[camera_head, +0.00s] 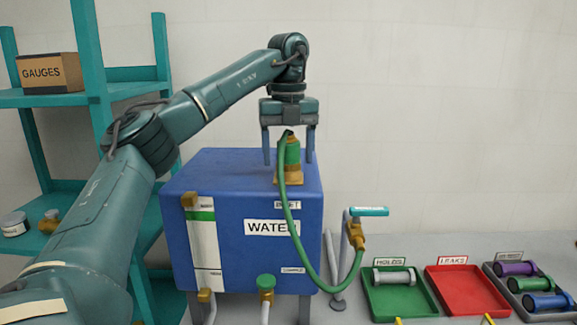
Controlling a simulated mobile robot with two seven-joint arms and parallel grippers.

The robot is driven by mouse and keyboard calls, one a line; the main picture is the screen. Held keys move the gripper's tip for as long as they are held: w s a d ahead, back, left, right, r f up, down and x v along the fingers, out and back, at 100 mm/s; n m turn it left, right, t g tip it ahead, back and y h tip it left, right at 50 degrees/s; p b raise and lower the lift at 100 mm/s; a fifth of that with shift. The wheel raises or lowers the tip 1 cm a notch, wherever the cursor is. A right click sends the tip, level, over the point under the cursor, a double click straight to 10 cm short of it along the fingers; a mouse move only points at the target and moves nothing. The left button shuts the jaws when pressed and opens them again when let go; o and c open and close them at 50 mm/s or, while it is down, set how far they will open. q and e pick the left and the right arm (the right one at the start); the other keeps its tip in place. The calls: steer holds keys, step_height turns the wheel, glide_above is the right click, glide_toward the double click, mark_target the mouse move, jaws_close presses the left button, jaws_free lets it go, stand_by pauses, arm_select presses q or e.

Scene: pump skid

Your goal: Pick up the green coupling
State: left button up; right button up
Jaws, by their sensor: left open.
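A green coupling (291,153) stands upright on a brass fitting (289,178) on top of the blue WATER tank (240,171). A green hose (295,237) leaves its top and loops down to the right. My left gripper (288,160) points straight down above it, open. One finger is on each side of the coupling, with gaps showing between the fingers and the green body. How they line up in depth is hard to tell.
The hose ends at a brass valve (357,240) with a teal handle (369,211). A green-topped fitting (265,283) sits at the tank's lower front. Green (392,297), red (462,300) and grey (497,285) trays stand at right. A teal shelf (50,97) holds a GAUGES box (50,73) at left.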

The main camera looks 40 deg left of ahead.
arm_select(q)
steer(key=c, duration=1.2)
steer(key=shift+r, duration=0.1)
steer(key=shift+r, duration=4.95)
